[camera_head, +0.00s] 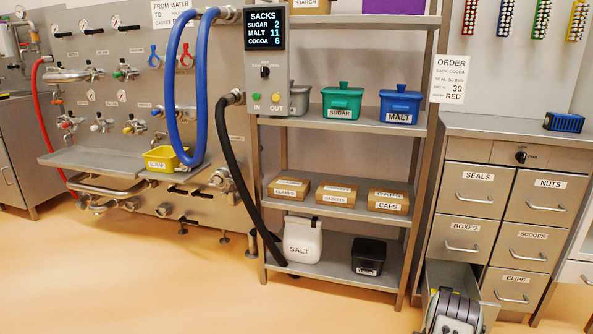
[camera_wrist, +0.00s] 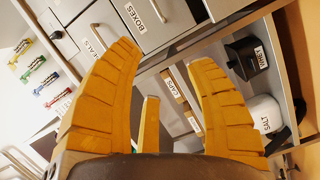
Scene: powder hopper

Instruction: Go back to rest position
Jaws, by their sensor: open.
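My gripper (camera_wrist: 165,58) shows in the wrist view with its yellow ribbed fingers spread apart. Nothing is held between them. The cabinet drawers and the shelf rack appear tilted behind the fingers.
The drawer cabinet (camera_head: 483,232) has a lower-left drawer (camera_head: 490,312) pulled out beside my arm. The shelf rack (camera_head: 343,209) holds tubs and boxes. A white SALT container (camera_head: 302,243) stands on its bottom shelf. Open floor (camera_head: 170,275) lies at left.

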